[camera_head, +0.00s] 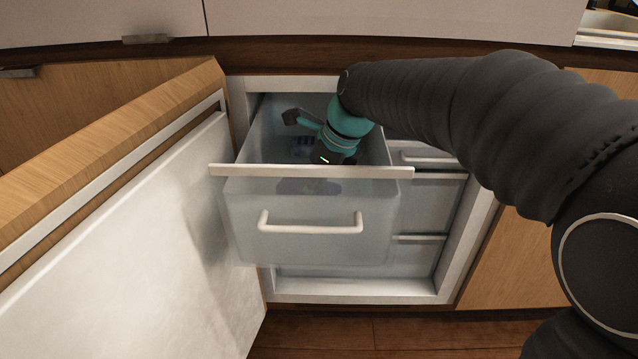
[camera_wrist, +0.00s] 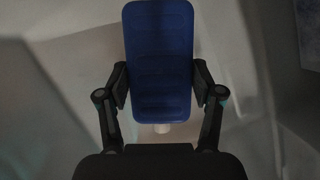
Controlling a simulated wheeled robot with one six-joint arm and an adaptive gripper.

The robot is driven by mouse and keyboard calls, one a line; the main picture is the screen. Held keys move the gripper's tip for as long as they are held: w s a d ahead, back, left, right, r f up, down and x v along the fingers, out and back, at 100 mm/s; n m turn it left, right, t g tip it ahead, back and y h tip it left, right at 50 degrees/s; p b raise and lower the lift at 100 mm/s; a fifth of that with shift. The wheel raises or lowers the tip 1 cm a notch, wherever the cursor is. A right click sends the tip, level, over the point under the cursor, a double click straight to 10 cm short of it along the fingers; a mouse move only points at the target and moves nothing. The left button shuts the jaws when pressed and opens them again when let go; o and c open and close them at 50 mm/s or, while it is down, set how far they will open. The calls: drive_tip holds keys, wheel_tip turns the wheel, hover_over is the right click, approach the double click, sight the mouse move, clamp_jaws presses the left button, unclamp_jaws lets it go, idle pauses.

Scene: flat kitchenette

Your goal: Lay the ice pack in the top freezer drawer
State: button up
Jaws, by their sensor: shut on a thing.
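The ice pack (camera_wrist: 160,45) is a blue, ribbed block, seen upright in the wrist view. My gripper (camera_wrist: 160,86) is shut on it, with one finger against each side. In the head view the top freezer drawer (camera_head: 310,171) is pulled out, and my wrist reaches down into it from above. A dark blue patch (camera_head: 305,187) shows dimly through the clear drawer front, likely the ice pack. I cannot tell whether it touches the drawer floor.
The freezer door (camera_head: 130,215) stands open at the left. More closed drawers (camera_head: 425,205) show behind and to the right of the open one. The drawer's front rim (camera_head: 240,170) and side walls stand close around my wrist. The wooden floor in front is clear.

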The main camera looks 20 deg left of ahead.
drive_tip(key=w, duration=0.4)
drive_tip(key=shift+w+a+f, duration=0.1)
drive_tip(key=shift+w, duration=0.05)
drive_tip(key=shift+f+b, duration=0.35)
drive_tip(key=shift+f, duration=0.2)
drive_tip(key=o, duration=1.7)
drive_tip(key=shift+f, duration=0.15)
drive_tip(key=p+v, duration=0.2)
drive_tip(key=v, duration=1)
